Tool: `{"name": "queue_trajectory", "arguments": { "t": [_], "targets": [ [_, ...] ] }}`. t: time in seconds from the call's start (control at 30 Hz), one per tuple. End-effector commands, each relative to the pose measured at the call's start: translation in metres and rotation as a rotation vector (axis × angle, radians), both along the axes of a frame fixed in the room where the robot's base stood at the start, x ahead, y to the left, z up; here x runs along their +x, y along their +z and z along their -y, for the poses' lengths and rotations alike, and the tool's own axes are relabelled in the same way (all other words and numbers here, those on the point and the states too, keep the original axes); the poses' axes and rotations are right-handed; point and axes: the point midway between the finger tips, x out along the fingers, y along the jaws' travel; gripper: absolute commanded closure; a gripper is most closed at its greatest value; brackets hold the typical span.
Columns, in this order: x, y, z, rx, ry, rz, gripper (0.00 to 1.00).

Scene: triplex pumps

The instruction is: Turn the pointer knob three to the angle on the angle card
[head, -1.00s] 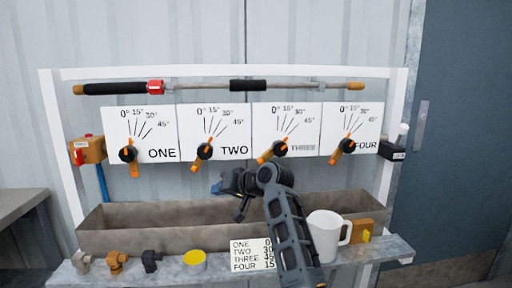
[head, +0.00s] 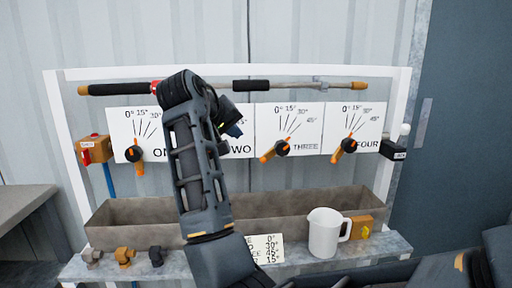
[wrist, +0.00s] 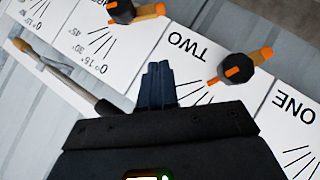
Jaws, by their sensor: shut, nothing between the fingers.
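Pointer knob three (head: 282,148) is black with an orange bar, on the white THREE dial card (head: 303,125). Its wide orange end points lower left and its narrow tip upper right, toward the 45° side; the exact mark is unclear. In the wrist view knob three (wrist: 121,11) is at the top. The angle card (head: 267,247) on the shelf is partly hidden by my arm; its earlier view reads THREE 45. My gripper (head: 236,131) is in front of the TWO card, left of knob three and apart from it. Its fingers (wrist: 158,70) are together and empty.
Knob two (wrist: 234,68) lies close to my fingers; my arm hides it in the head view. Knob one (head: 133,153) and knob four (head: 348,145) flank the row. A lance (head: 300,85) runs above. A trough (head: 270,205), white jug (head: 326,232) and fittings (head: 124,256) are below.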

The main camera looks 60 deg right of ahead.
Motion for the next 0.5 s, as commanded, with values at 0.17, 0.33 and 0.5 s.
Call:
{"name": "queue_trajectory", "arguments": {
  "t": [0.17, 0.33, 0.5],
  "targets": [
    [0.000, -0.006, 0.012, -0.003, -0.009, -0.006, 1.00],
    [0.003, -0.023, 0.037, -0.003, -0.008, -0.006, 1.00],
    [0.007, -0.041, 0.065, -0.002, -0.008, -0.005, 1.00]
  ]
}}
